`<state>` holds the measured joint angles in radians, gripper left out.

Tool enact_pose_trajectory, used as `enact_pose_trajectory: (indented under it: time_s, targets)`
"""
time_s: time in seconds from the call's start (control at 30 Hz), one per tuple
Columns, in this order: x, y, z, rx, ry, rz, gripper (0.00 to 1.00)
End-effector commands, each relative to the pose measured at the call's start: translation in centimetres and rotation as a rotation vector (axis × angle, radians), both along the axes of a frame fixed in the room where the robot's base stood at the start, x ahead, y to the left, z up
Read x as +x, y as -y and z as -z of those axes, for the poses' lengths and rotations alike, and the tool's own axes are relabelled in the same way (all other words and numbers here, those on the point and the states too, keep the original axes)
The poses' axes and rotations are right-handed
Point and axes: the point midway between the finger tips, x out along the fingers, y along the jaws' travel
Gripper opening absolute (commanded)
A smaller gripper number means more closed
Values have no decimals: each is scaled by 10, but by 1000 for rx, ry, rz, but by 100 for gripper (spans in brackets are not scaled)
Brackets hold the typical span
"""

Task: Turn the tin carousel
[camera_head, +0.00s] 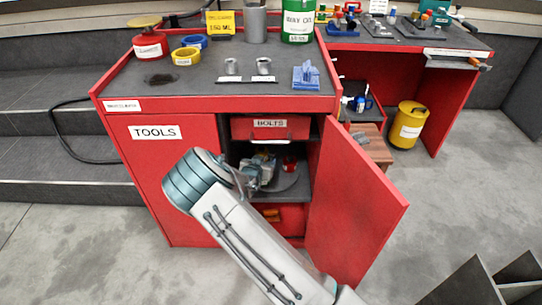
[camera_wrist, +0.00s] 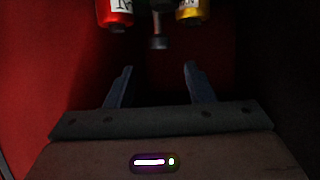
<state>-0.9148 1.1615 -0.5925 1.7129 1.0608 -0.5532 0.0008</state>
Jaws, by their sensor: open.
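The tin carousel (camera_head: 291,182) is a dark round plate inside the open cabinet, below the BOLTS drawer. A red tin (camera_head: 289,163) shows on it, and my gripper (camera_head: 264,166) hides much of the rest. In the wrist view a red tin (camera_wrist: 115,12) with a white label is at the top left of centre. A yellow tin (camera_wrist: 193,12) is at the top right of centre. A dark post with a knob-like end (camera_wrist: 158,42) hangs in view between them. My gripper (camera_wrist: 158,72) is open, its fingers apart with nothing between them, short of the tins and post.
The red cabinet door (camera_head: 355,200) stands open to the right of my arm. The BOLTS drawer (camera_head: 270,127) is just above the opening, and an orange-red bin (camera_head: 292,216) sits below. The cabinet's left front (camera_head: 165,190) is close to my wrist.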

Motion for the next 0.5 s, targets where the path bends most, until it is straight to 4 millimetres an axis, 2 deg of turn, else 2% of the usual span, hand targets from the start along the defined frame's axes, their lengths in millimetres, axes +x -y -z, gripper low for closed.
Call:
enact_pose_trajectory:
  time_s: [0.03, 0.23, 0.5]
  targets:
    - [11, 5, 9, -1, 1, 2, 49]
    - [47, 16, 24, -1, 1, 1, 49]
    - [73, 24, 33, 0, -1, 0, 49]
